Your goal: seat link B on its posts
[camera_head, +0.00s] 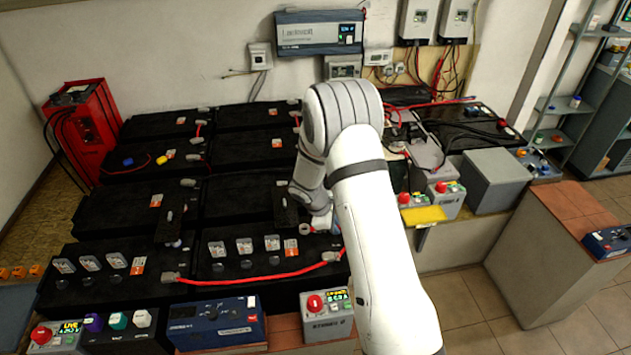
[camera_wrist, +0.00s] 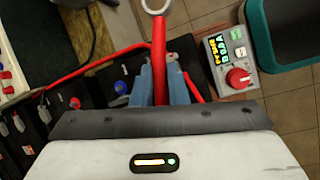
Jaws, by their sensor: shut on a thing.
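My gripper (camera_wrist: 161,88) is shut on a red link (camera_wrist: 158,48) with a bare metal ring lug (camera_wrist: 156,4) at its far end. The link stands out straight between the two blue-grey fingers. No letter shows on it, so I cannot tell whether it is link B. In the head view my gripper (camera_head: 325,222) is partly hidden by my arm, above the batteries right of centre. The held lug (camera_head: 305,229) shows just left of it. The link's other end is hidden. Which posts belong to link B is not marked.
A red cable (camera_head: 250,281) runs across the front batteries (camera_head: 215,265). Grey boxes with red knobs (camera_head: 327,312) stand along the front edge. A blue meter (camera_head: 215,322) and a red charger (camera_head: 85,125) stand nearby.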

